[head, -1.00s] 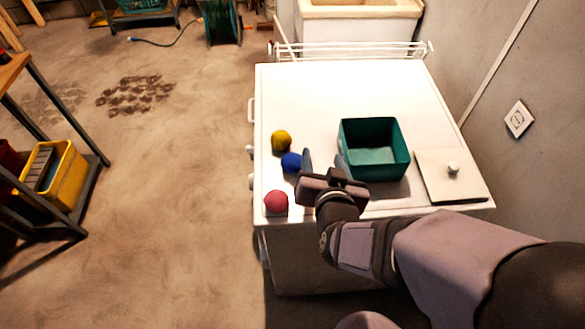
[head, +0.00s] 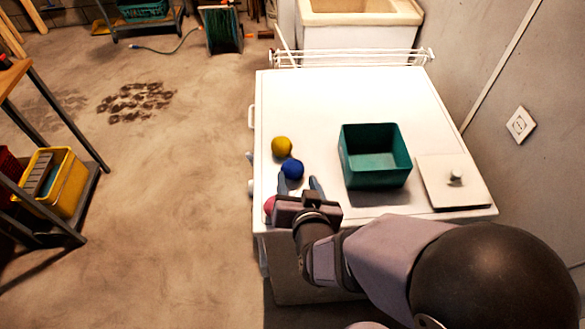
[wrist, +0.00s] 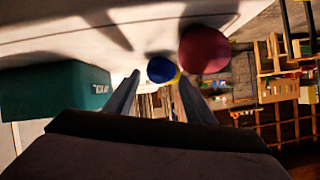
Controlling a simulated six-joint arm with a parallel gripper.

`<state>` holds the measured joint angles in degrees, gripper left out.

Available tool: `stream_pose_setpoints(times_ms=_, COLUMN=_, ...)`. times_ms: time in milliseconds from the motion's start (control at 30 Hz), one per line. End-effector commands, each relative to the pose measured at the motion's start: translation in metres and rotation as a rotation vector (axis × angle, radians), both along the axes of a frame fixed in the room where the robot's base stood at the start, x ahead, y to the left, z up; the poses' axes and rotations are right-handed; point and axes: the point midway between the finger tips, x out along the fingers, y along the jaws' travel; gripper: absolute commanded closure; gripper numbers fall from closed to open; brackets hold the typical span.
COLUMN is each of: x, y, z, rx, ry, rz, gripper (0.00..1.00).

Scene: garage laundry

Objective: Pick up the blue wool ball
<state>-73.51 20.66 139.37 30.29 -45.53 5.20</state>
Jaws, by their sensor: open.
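The blue wool ball (head: 292,169) lies on the white worktop, just in front of the yellow ball (head: 281,147). My gripper (head: 298,185) is open, its fingers pointing toward the blue ball from the near side. In the wrist view the blue ball (wrist: 161,69) shows between the open fingers, beyond their tips; nothing is held. The red ball (head: 269,204) is left of my gripper and partly hidden by it. In the wrist view the red ball (wrist: 205,48) is close beside one finger. Only a sliver of yellow (wrist: 177,77) shows behind the blue ball.
A teal open box (head: 374,181) stands right of my gripper, and it also shows in the wrist view (wrist: 55,92). A beige lid with a white knob (head: 437,190) lies right of the box. The back of the worktop (head: 345,95) is clear; its left edge is near the balls.

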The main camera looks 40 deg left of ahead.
Motion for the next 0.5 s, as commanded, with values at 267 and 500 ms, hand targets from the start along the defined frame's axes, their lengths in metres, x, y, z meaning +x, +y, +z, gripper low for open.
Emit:
stream_pose_setpoints(times_ms=267, x=0.015, y=0.019, z=-0.010, rx=-0.003, ry=0.001, rz=-0.002, gripper=0.51)
stream_pose_setpoints(times_ms=500, x=0.026, y=0.033, z=-0.020, rx=-0.001, ry=0.001, rz=-0.001, gripper=0.51)
